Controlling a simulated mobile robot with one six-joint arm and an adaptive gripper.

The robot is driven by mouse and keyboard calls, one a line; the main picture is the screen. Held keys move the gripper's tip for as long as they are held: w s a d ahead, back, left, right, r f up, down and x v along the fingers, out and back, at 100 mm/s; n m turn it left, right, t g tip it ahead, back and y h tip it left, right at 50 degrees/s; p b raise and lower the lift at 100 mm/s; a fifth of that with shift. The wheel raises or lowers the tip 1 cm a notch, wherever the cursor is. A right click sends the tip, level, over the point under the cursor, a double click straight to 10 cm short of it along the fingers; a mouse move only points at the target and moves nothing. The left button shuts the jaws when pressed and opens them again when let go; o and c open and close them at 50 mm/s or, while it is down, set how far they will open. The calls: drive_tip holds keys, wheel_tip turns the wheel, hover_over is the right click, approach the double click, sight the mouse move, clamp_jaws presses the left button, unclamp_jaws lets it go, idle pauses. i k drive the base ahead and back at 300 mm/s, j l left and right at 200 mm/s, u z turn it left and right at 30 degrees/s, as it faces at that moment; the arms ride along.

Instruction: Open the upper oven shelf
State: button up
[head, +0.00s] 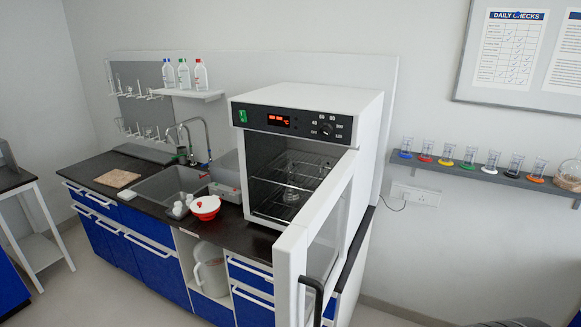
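The white oven (366,112) stands on the dark counter, with a red lit display and a dial on its black front panel. Its door (318,240) is swung open toward me and to the right, with a dark handle (312,296) at its lower front edge. Inside, the upper wire shelf (272,180) appears to be pushed in, with what looks like glassware (299,174) at its middle. The open door hides the right part of the interior, and the lower interior is dark. My gripper is not in view.
Left of the oven are a red-and-white bowl (205,207), small white items (180,208) and a sink (168,186). A wall shelf (480,172) at right holds several beakers with coloured bases. The open door juts out over the floor in front.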

sight(282, 184)
drive_tip(key=i+j, duration=0.25)
drive_tip(key=j, duration=0.15)
drive_tip(key=i+j+u, duration=0.1)
drive_tip(key=j, duration=0.3)
drive_tip(key=i+j, duration=0.35)
